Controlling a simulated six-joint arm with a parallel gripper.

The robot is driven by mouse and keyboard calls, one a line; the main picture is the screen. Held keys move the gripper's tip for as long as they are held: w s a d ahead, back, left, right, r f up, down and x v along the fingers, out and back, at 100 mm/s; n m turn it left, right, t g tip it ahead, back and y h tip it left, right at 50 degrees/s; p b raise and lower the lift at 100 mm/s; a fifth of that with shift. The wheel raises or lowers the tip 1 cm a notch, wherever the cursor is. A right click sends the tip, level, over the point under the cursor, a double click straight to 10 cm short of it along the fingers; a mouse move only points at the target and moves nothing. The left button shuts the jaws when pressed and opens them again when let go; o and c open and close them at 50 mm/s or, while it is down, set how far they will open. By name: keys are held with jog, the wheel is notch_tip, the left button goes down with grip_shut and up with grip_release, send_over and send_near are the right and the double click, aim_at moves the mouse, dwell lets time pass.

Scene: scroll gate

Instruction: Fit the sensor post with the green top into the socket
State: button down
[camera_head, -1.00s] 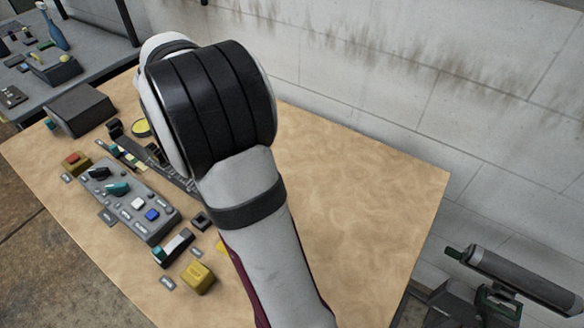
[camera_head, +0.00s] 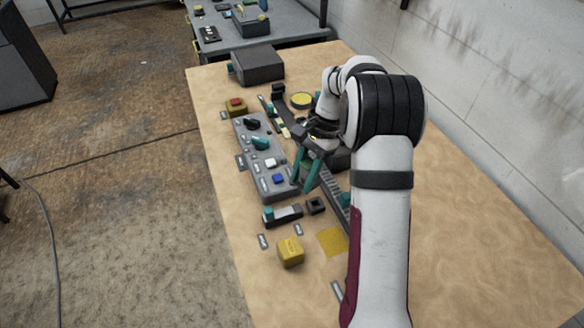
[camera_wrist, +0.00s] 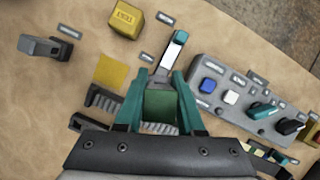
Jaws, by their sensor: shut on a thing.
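My gripper (camera_head: 308,170) has teal fingers. It is over the table between the control panel and the dark toothed rail, shut on the sensor post. The post's green top (camera_wrist: 160,105) shows as a square block between the fingers in the wrist view. The post's lower part is hidden beneath it. A small black square block with an opening, which looks like the socket (camera_head: 315,205), sits on the table just nearer than the fingertips in the head view. The held post appears apart from it; its height above the table is hard to tell.
A grey control panel (camera_head: 262,160) with knobs and buttons lies left of the gripper. A white-and-teal slider unit (camera_head: 283,215), a yellow cube (camera_head: 290,251) and a flat yellow square (camera_head: 332,241) lie nearer. A grey clamp-like piece (camera_wrist: 45,47) shows in the wrist view. The table's right side is clear.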

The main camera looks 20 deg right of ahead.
jog(key=d+f+m, duration=0.1)
jog(key=d+f+m+t, duration=0.1)
jog(key=m, duration=0.1)
jog(key=d+f+m, duration=0.1)
jog(key=f, duration=0.1)
jog(key=shift+w+d+y, duration=0.2)
jog(key=shift+w+y, duration=0.1)
jog(key=shift+w, duration=0.1)
jog(key=shift+f, duration=1.9)
jog(key=shift+a, duration=0.2)
jog(key=shift+f, duration=1.25)
grip_release()
